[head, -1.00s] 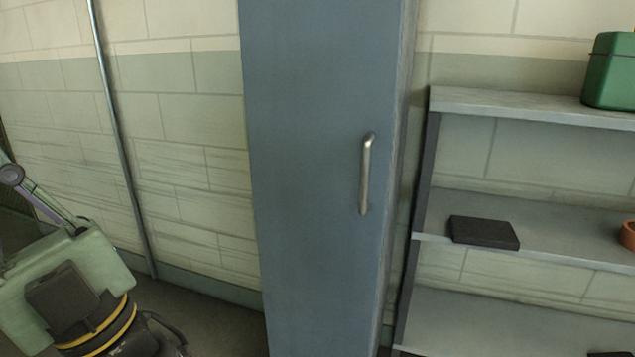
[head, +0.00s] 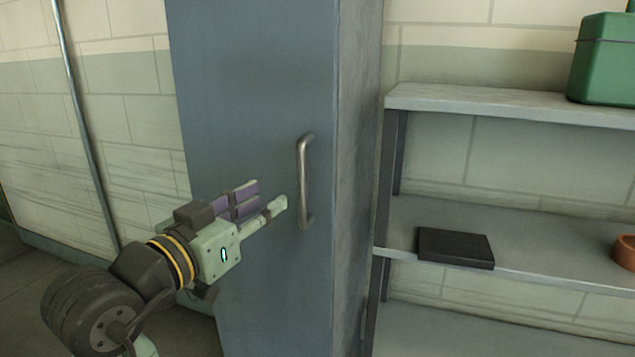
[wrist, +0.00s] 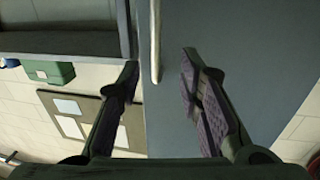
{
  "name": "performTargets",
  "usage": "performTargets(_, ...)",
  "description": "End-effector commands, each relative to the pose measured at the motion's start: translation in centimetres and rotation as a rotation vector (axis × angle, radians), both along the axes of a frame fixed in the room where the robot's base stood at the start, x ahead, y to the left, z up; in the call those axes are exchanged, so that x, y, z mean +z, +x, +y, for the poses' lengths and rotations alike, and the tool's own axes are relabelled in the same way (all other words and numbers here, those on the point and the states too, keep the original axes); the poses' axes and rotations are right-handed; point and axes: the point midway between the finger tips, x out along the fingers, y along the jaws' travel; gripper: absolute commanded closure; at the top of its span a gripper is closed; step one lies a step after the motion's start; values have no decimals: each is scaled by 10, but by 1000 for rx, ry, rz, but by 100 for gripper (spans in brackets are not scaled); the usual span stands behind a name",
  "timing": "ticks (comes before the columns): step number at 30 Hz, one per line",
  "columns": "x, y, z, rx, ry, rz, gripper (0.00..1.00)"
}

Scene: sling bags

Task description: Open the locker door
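The blue-grey locker door (head: 250,90) is shut and fills the middle of the head view. Its metal bar handle (head: 304,180) stands upright near the door's right edge. My gripper (head: 272,197) is just left of the handle in the head view, with its fingers pointing towards it. In the wrist view the two fingers of my gripper (wrist: 160,85) are spread apart with nothing between their pads. The handle (wrist: 155,45) shows ahead of the gap between the fingertips there. No contact with the handle is visible.
A grey shelf unit (head: 480,105) stands right of the locker. It holds a green box (head: 603,62), a dark flat box (head: 455,247) and an orange pot (head: 625,252). A pale block wall (head: 125,130) and a thin vertical pipe (head: 85,130) are on the left.

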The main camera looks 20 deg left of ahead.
Motion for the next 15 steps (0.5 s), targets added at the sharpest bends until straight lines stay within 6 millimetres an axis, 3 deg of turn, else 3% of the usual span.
performTargets(5,-5,11,-7,-24,5,27,67)
performTargets(15,-3,73,-22,-24,4,26,67)
